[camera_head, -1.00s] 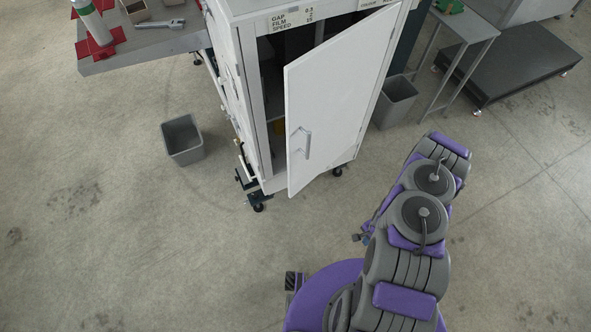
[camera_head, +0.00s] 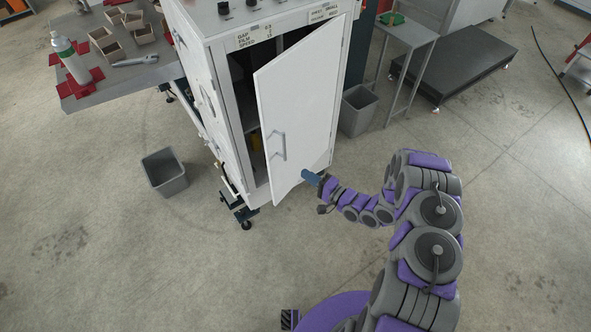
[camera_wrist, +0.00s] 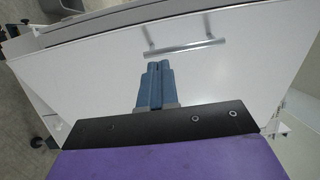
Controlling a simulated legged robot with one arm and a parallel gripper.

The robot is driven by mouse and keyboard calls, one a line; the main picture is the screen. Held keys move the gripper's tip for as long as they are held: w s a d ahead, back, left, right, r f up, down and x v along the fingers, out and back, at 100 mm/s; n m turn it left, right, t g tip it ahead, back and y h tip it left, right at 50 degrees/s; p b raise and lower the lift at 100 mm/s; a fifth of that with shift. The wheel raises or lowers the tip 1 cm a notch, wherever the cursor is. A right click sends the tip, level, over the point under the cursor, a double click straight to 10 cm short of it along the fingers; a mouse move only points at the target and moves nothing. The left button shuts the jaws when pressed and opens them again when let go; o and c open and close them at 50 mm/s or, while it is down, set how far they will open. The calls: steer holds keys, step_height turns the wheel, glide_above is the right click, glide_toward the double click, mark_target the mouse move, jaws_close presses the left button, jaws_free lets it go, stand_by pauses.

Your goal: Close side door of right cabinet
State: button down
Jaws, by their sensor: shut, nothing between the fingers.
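The white cabinet (camera_head: 205,75) stands at top centre in the head view. Its side door (camera_head: 300,105) is partly open, hinged on its right edge, with a dark interior showing at the left. A grey bar handle (camera_head: 278,147) is on the door's lower left; the handle also shows in the wrist view (camera_wrist: 186,47). My gripper (camera_head: 309,176) is shut and empty, in front of the door's lower part, right of the handle. In the wrist view my blue fingers (camera_wrist: 158,66) are together and point at the white door panel (camera_wrist: 95,75), just short of the handle. I cannot tell whether they touch the panel.
A grey bin (camera_head: 164,172) stands left of the cabinet and another bin (camera_head: 358,110) right of it. A side table (camera_head: 410,35) and a dark low platform (camera_head: 455,70) are at the upper right. A bench (camera_head: 140,75) is at upper left. The floor in front is clear.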

steer(key=b, duration=0.2)
glide_toward(271, 154)
steer(key=x, duration=0.5)
steer(key=shift+s+f, duration=0.1)
steer(key=shift+f, duration=0.2)
steer(key=shift+w+a+r+b, duration=0.15)
steer(key=shift+w+a+b, duration=0.35)
steer(key=shift+w, duration=0.3)
steer(key=shift+w+a, duration=0.1)
steer(key=shift+a, duration=0.7)
steer(key=shift+w, duration=0.1)
steer(key=shift+w+a+p, duration=0.1)
steer(key=shift+w+p, duration=0.1)
steer(key=shift+p, duration=0.1)
steer(key=w+a+m+t+h+p, duration=0.1)
steer(key=w+a, duration=0.4)
steer(key=a, duration=0.1)
steer(key=shift+w+p, duration=0.35)
steer(key=shift+w, duration=0.05)
steer(key=shift+a, duration=0.1)
